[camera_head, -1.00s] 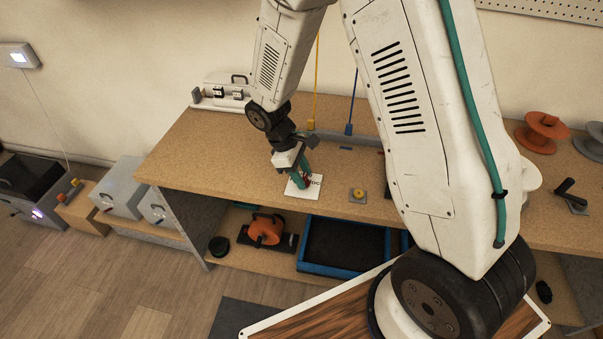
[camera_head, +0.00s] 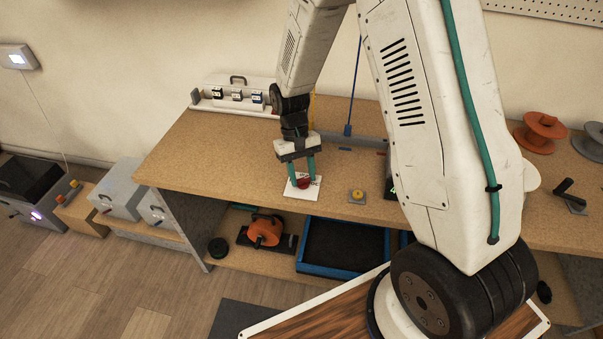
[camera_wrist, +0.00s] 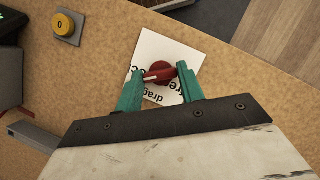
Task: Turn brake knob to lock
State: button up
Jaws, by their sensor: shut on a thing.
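The brake knob (camera_head: 303,183) is a small red knob with a pale pointer bar, mounted on a white plate (camera_head: 290,192) with black lettering on the workbench top. In the wrist view the red knob (camera_wrist: 162,73) sits between the two green fingers of my gripper (camera_wrist: 160,80), over the white plate (camera_wrist: 150,47). The lettering is partly covered by the knob and fingers. In the head view my gripper (camera_head: 304,172) points down at the plate, its fingers shut on the knob from both sides.
A yellow button on a grey base (camera_head: 357,196) stands right of the plate, and also shows in the wrist view (camera_wrist: 62,25). A dark box (camera_head: 390,180) is further right. A row of breakers (camera_head: 237,96) lies at the back left. The bench's left part is clear.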

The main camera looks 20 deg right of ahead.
jog(key=shift+d+m+y, duration=0.1)
jog(key=shift+m+y, duration=0.3)
jog(key=shift+m, duration=0.8)
jog(key=o, duration=1)
jog(key=shift+r, duration=0.1)
jog(key=v, duration=0.7)
jog(key=shift+r, duration=0.35)
jog(key=shift+w+d, duration=0.1)
